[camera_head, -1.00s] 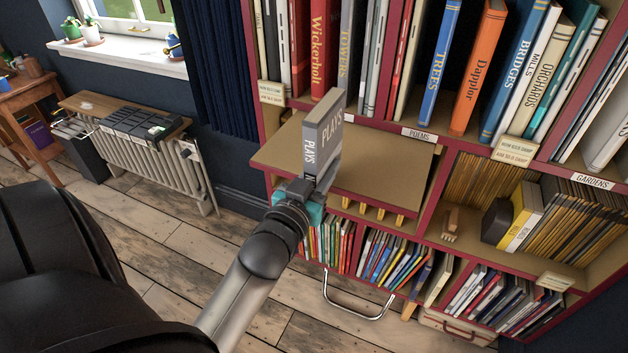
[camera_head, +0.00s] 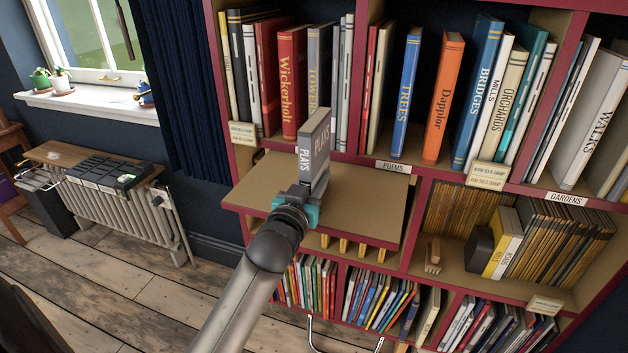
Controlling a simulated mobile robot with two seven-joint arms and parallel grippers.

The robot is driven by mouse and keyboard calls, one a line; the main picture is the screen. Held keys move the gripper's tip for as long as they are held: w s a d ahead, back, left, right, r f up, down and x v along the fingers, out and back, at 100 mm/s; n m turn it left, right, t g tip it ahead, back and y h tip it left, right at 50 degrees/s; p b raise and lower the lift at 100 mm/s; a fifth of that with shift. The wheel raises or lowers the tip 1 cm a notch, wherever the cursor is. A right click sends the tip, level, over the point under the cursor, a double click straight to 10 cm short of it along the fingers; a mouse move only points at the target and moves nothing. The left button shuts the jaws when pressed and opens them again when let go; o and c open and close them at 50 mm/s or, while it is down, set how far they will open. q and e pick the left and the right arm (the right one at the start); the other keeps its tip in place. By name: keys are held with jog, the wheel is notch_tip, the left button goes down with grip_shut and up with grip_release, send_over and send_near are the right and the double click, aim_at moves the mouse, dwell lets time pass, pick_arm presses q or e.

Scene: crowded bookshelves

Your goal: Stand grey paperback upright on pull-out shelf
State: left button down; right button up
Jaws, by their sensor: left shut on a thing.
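The grey paperback (camera_head: 316,146), marked "PLAYS" on spine and cover, is held roughly upright with its spine toward me. My left gripper (camera_head: 300,199) is shut on its lower part, and the jaws hide the book's bottom end. The book shows in front of the pull-out shelf (camera_head: 365,207), a tan board extended from the red bookcase. Book and gripper overlap the board's left middle part; I cannot tell whether the book's bottom touches it. My right gripper is not in view.
A bookend-like dark block (camera_head: 479,249) and a wooden brush-like item (camera_head: 433,255) sit on the lower right shelf. The board's right half is bare. A radiator (camera_head: 125,205) stands left.

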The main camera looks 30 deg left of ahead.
pick_arm(q)
jog(key=shift+f, duration=0.25)
dwell(0.4)
jog(key=c, duration=0.6)
grip_release()
jog(key=shift+o, duration=0.2)
jog(key=shift+f, duration=0.1)
jog(key=shift+s, duration=0.1)
jog(key=shift+p+v, duration=0.55)
jog(key=shift+v, duration=0.8)
jog(key=shift+p+v, duration=1.15)
jog(key=shift+v, duration=1.95)
jog(key=shift+s, duration=0.1)
